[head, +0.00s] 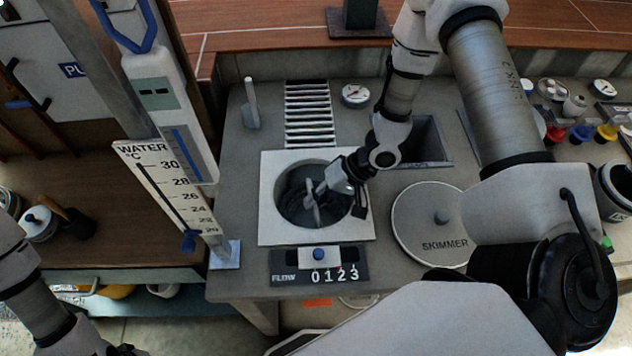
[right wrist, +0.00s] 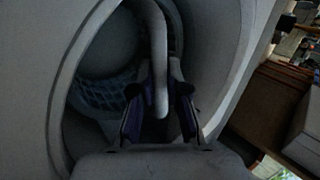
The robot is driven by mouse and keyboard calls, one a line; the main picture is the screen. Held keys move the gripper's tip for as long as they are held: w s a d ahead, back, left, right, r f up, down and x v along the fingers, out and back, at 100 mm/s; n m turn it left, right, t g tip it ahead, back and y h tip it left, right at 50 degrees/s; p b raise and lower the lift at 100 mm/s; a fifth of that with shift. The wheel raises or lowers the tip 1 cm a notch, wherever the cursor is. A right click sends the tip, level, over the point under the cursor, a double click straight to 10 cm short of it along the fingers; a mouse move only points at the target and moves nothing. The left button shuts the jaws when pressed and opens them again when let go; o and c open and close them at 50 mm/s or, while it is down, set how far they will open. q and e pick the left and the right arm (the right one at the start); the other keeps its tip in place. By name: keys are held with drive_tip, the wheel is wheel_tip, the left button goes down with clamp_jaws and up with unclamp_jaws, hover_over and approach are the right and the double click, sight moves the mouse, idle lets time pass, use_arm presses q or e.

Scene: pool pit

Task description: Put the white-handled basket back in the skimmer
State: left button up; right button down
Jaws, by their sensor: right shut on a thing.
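The skimmer well is a round opening in a white square plate (head: 275,232) in the middle of the head view. The basket (head: 292,203) sits within the round opening, dark and partly hidden by my gripper. Its blue-grey mesh (right wrist: 100,95) shows in the right wrist view, inside the pale round wall. My right gripper (head: 325,190) reaches into the opening from the right and is shut on the basket's white handle (right wrist: 160,60), which stands up between the fingers. How deep the basket sits I cannot tell. My left gripper (head: 125,350) is barely in view at the bottom edge.
A round lid marked SKIMMER (head: 430,205) lies right of the opening. A flow counter (head: 320,265) is in front, a slatted grate (head: 307,115) and a gauge (head: 355,95) behind. A square recess (head: 425,140) lies behind the lid. A water thermometer board (head: 170,185) stands at left.

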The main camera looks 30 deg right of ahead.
drive_tip(key=shift+f, duration=0.15)
idle(0.6)
drive_tip(key=c, duration=0.9)
unclamp_jaws()
drive_tip(key=shift+c, duration=0.2)
drive_tip(key=shift+r+p, duration=2.55)
drive_tip(key=shift+p, duration=0.05)
wheel_tip(320, 180, up, 4)
drive_tip(key=p, duration=0.4)
